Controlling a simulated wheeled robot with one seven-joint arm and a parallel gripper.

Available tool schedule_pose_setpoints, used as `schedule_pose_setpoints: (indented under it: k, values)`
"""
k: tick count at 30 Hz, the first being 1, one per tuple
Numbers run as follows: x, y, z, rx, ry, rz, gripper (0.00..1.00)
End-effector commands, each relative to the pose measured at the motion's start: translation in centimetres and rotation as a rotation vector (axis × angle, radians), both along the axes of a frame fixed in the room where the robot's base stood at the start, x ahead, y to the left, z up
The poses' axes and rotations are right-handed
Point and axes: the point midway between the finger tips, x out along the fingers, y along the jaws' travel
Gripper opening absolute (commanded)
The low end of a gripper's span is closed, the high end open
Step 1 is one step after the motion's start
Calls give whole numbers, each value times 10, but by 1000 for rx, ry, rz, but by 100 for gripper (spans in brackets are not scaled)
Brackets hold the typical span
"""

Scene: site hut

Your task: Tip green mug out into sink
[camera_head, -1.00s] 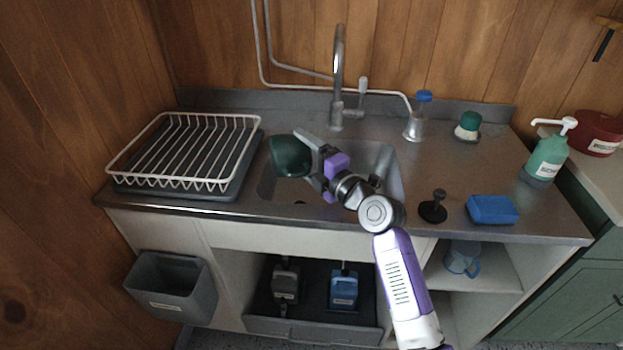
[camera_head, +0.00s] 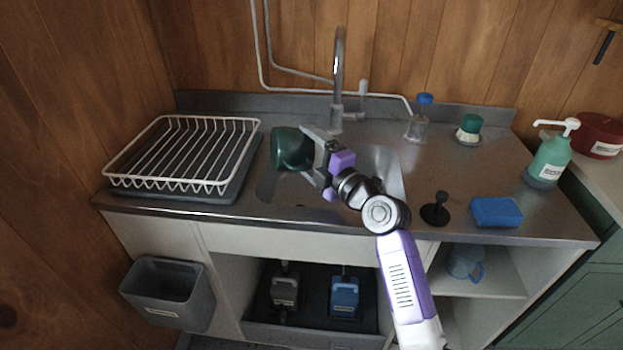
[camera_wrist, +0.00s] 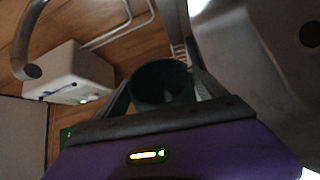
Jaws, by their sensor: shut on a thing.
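The dark green mug (camera_head: 290,149) is over the left part of the sink in the head view. My gripper (camera_head: 312,160) is shut on the mug from its right side. The mug lies tilted well over on its side. In the wrist view the mug (camera_wrist: 161,84) sits between the fingers of my gripper (camera_wrist: 165,97), and its dark round opening shows. I cannot tell whether anything is inside. The steel sink (camera_head: 383,165) lies below, partly hidden by my arm and the mug.
A white dish rack (camera_head: 185,185) stands left of the sink. The tap (camera_head: 338,80) rises behind it. A black plunger-like tool (camera_head: 435,212), blue sponge (camera_head: 496,211), clear bottle (camera_head: 417,127), green-topped brush (camera_head: 468,129) and soap pump bottle (camera_head: 547,160) stand to the right.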

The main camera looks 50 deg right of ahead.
Motion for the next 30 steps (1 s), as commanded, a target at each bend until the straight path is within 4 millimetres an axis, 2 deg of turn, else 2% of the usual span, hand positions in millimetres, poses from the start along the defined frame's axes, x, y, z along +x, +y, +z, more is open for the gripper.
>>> schedule_pose_setpoints:
  k: [4, 7, 14, 19, 30]
  values:
    - [1, 1, 4, -19, 13, 0, 11]
    - [3, 5, -7, -128, 80, -1, 11]
    - [8, 13, -10, -281, 167, 0, 11]
    - [9, 14, -19, -303, 176, -2, 11]
    - [13, 21, -15, -361, 214, -2, 11]
